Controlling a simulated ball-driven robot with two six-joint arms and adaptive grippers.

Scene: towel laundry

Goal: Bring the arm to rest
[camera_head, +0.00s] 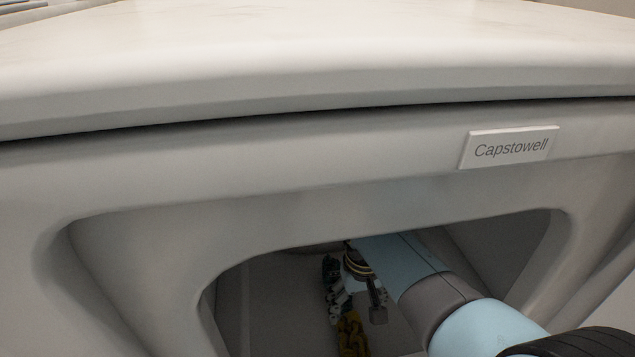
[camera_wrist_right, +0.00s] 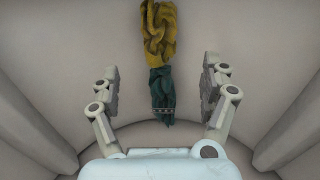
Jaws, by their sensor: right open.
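My right arm reaches through the opening of a white machine labelled Capstowell (camera_head: 511,148). My right gripper (camera_head: 352,290) is inside the machine and partly hidden by my arm in the head view. In the right wrist view the gripper (camera_wrist_right: 160,90) is open, with its two fingers wide apart. A yellow cloth (camera_wrist_right: 158,30) and a dark green cloth (camera_wrist_right: 161,90) lie end to end between and beyond the fingers, apart from both. The yellow cloth also shows in the head view (camera_head: 352,338). My left gripper is not in view.
The machine's rim (camera_head: 200,300) surrounds the opening close to my arm. Its pale inner walls (camera_wrist_right: 50,70) rise on both sides of the gripper. The broad machine top (camera_head: 300,50) overhangs above the opening.

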